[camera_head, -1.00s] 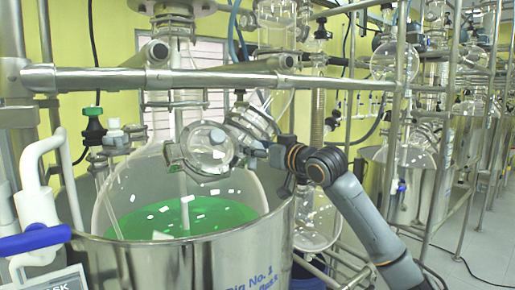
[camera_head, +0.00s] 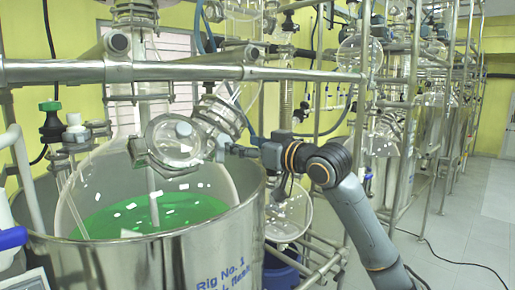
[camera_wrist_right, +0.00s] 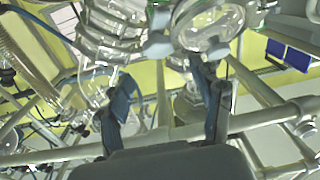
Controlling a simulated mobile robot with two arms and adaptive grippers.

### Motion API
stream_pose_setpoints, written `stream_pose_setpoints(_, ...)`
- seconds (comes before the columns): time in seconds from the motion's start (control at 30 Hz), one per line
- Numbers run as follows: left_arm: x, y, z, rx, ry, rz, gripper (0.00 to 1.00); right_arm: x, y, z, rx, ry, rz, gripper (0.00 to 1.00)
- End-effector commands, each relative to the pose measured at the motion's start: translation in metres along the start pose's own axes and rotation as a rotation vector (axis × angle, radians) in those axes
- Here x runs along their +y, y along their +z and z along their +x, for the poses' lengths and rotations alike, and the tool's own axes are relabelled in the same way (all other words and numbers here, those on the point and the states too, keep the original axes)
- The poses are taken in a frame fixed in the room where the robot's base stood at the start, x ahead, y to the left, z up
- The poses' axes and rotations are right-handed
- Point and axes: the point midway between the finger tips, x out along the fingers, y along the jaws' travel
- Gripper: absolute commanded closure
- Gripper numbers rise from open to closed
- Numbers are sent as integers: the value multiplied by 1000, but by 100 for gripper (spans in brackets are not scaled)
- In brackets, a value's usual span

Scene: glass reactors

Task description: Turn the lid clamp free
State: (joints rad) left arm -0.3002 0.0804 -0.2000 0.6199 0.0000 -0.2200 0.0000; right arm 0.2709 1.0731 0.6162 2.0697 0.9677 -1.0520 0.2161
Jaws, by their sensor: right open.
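A metal lid clamp (camera_head: 139,153) sits around the neck of a round glass port (camera_head: 174,141) on the vessel lid. My right gripper (camera_head: 226,150) reaches in from the right, its tips close to the metal fitting on the right side of that port. Whether they touch it I cannot tell. In the right wrist view my open gripper (camera_wrist_right: 166,85) has its two dark fingers apart, with glassware and metal fittings beyond. A round glass port (camera_wrist_right: 208,25) shows past the right finger. My left gripper is not in view.
The steel vessel (camera_head: 215,245), marked Rig No. 1, holds green liquid (camera_head: 150,214). A horizontal steel rail (camera_head: 190,72) crosses above the clamp. A blue-handled valve (camera_head: 12,238) is at the left edge. Open floor (camera_head: 470,225) lies to the right.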

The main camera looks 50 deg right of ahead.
Motion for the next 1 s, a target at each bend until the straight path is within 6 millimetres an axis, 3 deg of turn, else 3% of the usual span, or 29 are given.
stream_pose_setpoints(0.2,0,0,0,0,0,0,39,0,0,-29,1,0,0,35)
stream_pose_setpoints(0.33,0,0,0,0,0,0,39,0,1,-37,0,0,-1,35)
stream_pose_setpoints(1.0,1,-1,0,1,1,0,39,0,0,-39,0,1,-1,35)
